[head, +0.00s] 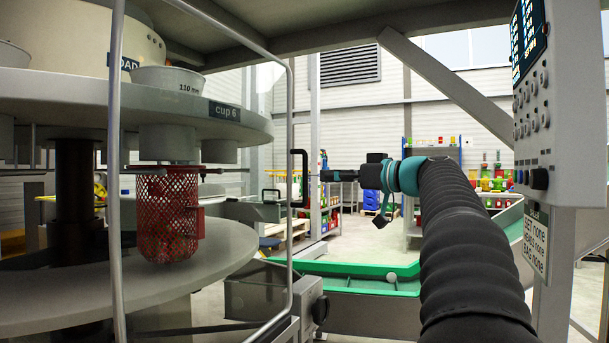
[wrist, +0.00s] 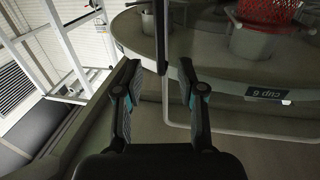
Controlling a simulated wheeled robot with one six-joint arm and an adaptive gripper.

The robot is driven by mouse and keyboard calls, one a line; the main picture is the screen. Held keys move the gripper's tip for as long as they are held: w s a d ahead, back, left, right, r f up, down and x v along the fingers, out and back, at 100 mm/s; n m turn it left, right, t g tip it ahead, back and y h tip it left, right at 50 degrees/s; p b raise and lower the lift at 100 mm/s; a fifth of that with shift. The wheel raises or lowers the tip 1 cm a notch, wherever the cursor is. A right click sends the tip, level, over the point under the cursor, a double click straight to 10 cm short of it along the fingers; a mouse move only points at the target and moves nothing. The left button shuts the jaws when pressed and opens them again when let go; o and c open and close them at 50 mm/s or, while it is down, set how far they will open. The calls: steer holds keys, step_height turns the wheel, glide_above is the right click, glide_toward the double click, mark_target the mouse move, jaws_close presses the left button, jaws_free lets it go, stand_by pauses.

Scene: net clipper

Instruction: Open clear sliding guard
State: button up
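The clear sliding guard (head: 290,110) is a see-through panel in a thin metal tube frame, standing in front of the round carousel. Its black bracket handle (head: 306,180) is on the frame's right upright. In the wrist view the handle (wrist: 161,35) shows as a dark bar, and the guard's tube frame (wrist: 166,105) curves away below it. My gripper (head: 323,175) points left at the handle, just right of it. In the wrist view my gripper (wrist: 158,68) is open, its two fingers apart with the bar's end between their tips. Contact cannot be told.
Behind the guard, a red mesh basket (head: 168,215) hangs under the carousel's upper disc (head: 60,95), at cup 6. A control panel (head: 540,100) stands at the right. A green-edged tray (head: 350,270) lies below my arm. Room behind the arm looks open.

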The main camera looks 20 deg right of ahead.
steer(key=p, duration=0.1)
glide_above(305, 199)
steer(key=shift+w+d, duration=0.15)
steer(key=shift+w, duration=0.2)
jaws_close()
